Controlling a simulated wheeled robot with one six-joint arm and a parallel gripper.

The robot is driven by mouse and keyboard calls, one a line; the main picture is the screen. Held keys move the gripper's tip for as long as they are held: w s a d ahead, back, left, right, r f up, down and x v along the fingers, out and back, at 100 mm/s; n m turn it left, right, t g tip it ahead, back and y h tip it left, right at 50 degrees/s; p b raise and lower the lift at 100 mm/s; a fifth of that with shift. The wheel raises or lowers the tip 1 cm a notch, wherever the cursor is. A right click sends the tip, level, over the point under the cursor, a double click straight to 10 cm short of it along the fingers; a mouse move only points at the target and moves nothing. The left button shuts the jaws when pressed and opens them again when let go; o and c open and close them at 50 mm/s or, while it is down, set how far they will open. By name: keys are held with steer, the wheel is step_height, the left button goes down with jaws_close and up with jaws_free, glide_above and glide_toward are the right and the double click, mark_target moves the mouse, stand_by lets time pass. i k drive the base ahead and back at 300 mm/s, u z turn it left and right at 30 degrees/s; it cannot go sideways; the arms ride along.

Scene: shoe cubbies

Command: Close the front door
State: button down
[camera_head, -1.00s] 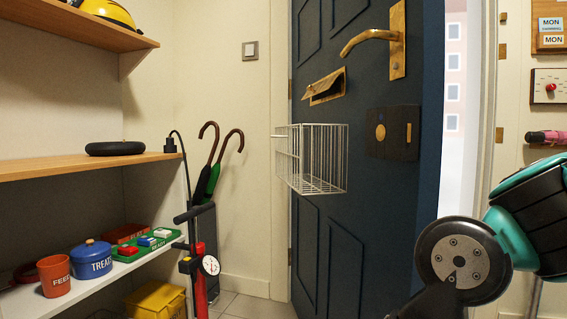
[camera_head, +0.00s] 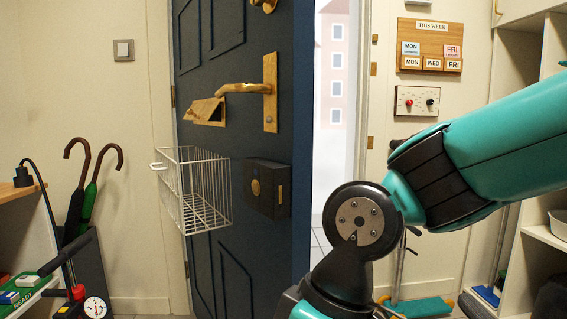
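The front door (camera_head: 228,258) is dark blue and stands ajar, hinged on the left. Its right edge is apart from the frame, and a building shows through the gap (camera_head: 333,110). On the door are a brass lever handle (camera_head: 243,88), a brass letter flap (camera_head: 205,111), a black lock box (camera_head: 266,188) and a white wire basket (camera_head: 197,190). My teal and black arm reaches in from the right, in front of the doorway's lower part. My gripper is not visible in this view.
An umbrella stand (camera_head: 85,265) with two umbrellas and a pump with a gauge (camera_head: 95,307) stand at left by a shelf. At right are a weekday board (camera_head: 430,47), a switch panel (camera_head: 418,101), white shelving (camera_head: 535,200) and a teal scooter (camera_head: 420,307) on the floor.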

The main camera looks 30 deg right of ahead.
mark_target(245, 248)
steer(key=z, duration=1)
steer(key=k, duration=0.4)
steer(key=u, duration=0.85)
